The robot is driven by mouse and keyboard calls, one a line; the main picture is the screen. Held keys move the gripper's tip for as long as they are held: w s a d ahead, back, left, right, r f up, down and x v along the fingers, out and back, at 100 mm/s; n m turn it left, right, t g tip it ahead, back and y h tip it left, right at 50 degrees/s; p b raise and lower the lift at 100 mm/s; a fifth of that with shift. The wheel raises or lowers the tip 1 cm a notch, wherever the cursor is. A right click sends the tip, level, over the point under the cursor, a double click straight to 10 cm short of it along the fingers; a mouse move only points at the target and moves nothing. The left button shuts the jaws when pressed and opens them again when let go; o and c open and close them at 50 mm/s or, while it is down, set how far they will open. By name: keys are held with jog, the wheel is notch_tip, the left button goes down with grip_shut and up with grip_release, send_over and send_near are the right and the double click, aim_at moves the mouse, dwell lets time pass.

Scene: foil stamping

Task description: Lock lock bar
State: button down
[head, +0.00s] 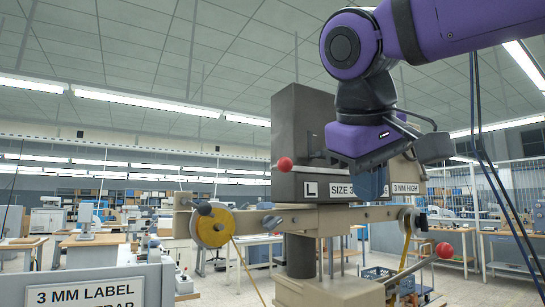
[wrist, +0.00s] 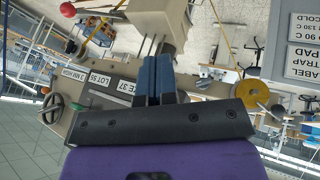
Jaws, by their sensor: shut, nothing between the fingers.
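The foil stamping machine has a dark grey head (head: 300,125) with label plates on its front. A short bar with a red ball (head: 284,164) sticks out at the head's left side. A longer lever with another red ball (head: 444,250) slants up to the right at the lower right; a red ball (wrist: 67,10) also shows in the wrist view. I cannot tell which one is the lock bar. My gripper (head: 372,184) points down in front of the label plates, its blue fingers (wrist: 153,78) together and empty. It covers part of the labels and appears apart from both red balls.
A yellow foil reel (head: 211,228) sits on the left of the beige cross arm (head: 345,215), with another reel (head: 408,222) on the right. A sign (head: 85,293) stands at the lower left. A dark handwheel (wrist: 50,107) shows in the wrist view. Workbenches lie behind.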

jog(key=s+a+r+n, duration=0.1)
jog(key=s+a+r, duration=0.1)
jog(key=a+r, duration=0.3)
jog(key=s+a+r+t, duration=0.1)
jog(key=s+a+r, duration=0.1)
jog(key=a+r, duration=0.4)
jog(key=a, duration=0.5)
jog(key=shift+a+r+n+t+y, duration=0.3)
jog(key=shift+n+y, duration=0.1)
jog(key=w+d+f, duration=0.3)
jog(key=w+f, duration=0.4)
jog(key=w, duration=0.2)
jog(key=shift+w+d, duration=0.1)
jog(key=shift+w, duration=0.05)
